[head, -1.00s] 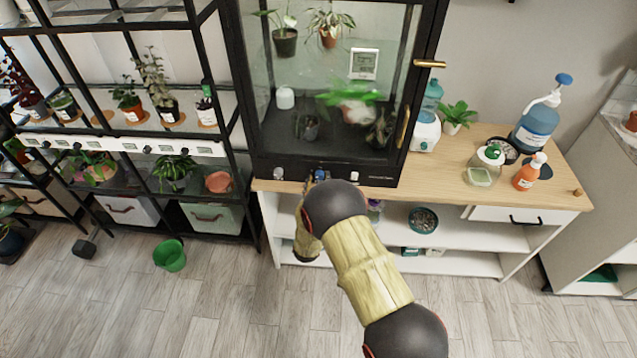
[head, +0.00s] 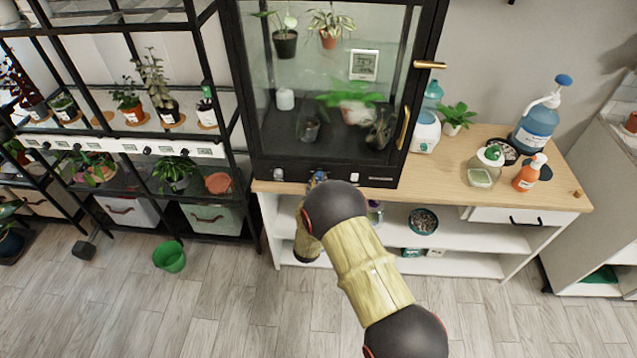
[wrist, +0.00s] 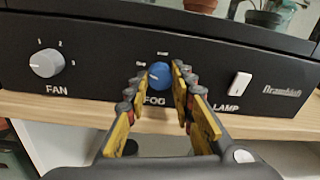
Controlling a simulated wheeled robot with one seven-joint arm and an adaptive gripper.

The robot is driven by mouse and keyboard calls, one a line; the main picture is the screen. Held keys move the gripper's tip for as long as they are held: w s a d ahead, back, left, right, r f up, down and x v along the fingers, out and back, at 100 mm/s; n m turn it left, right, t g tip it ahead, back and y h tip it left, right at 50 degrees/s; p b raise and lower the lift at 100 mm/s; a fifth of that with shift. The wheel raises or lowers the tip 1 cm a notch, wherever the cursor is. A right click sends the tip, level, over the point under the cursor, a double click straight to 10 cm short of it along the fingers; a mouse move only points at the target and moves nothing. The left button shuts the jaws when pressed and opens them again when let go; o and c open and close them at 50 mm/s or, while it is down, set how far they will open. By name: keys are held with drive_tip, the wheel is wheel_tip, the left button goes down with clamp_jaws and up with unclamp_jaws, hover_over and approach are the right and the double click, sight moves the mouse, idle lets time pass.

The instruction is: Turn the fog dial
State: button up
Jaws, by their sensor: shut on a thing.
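The fog dial (wrist: 159,76) is a round blue knob on the black front panel (wrist: 105,82) of the glass plant cabinet, above the word FOG. My gripper (wrist: 158,84) is shut on this dial, with one yellow-and-black finger on each side of it. Small marks sit to the upper left of and above the dial, too small to read surely; the dial's pointer is not clear. In the head view, the dial (head: 319,176) shows as a small blue spot at the cabinet's lower front, and my arm hides part of the gripper.
A grey FAN knob (wrist: 46,63) is left of the dial and a white LAMP switch (wrist: 240,85) is right of it. The cabinet (head: 380,182) stands on a wooden-topped bench (head: 445,185). A green bucket (head: 170,257) is on the floor to the left.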

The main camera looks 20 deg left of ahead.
drive_tip(key=shift+m, duration=0.3)
clamp_jaws()
drive_tip(key=m+b, duration=0.2)
drive_tip(key=m, duration=0.1)
drive_tip(key=m+b, duration=0.2)
drive_tip(key=m, duration=0.1)
drive_tip(key=shift+f, duration=0.1)
drive_tip(key=m+b, duration=0.4)
drive_tip(key=m, duration=0.2)
drive_tip(key=shift+m+y, duration=0.3)
drive_tip(key=shift+g, duration=0.3)
drive_tip(key=o, duration=1.1)
unclamp_jaws()
drive_tip(key=shift+s, duration=0.1)
